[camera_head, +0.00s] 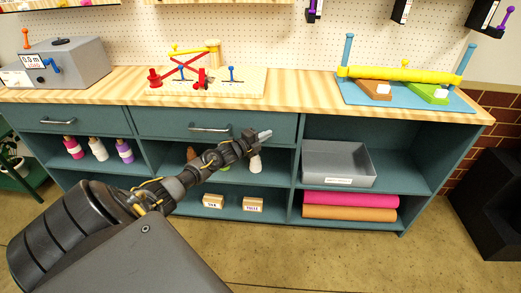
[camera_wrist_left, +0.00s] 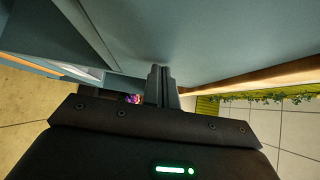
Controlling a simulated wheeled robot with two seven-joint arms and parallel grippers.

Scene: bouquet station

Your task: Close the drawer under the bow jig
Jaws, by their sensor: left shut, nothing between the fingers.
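The bow jig (camera_head: 240,84), a pale board with a crossed red piece and blue and red pegs, sits on the wooden worktop. Under it is a teal drawer (camera_head: 165,124) with a metal bar handle (camera_head: 210,128). Its front looks nearly flush with the cabinet; I cannot tell whether a small gap is left. My left gripper (camera_head: 265,134) is shut and empty in front of the drawer's right part, right of the handle. In the left wrist view the shut fingers (camera_wrist_left: 162,82) are close to a teal surface; contact is unclear. My right gripper is not in view.
A second drawer (camera_head: 65,119) is on the left. A grey tray (camera_head: 338,178) and pink and orange rolls (camera_head: 350,199) fill the right shelves. A grey machine (camera_head: 60,65) and a blue mat (camera_head: 450,101) stand on the worktop. Floor in front is clear.

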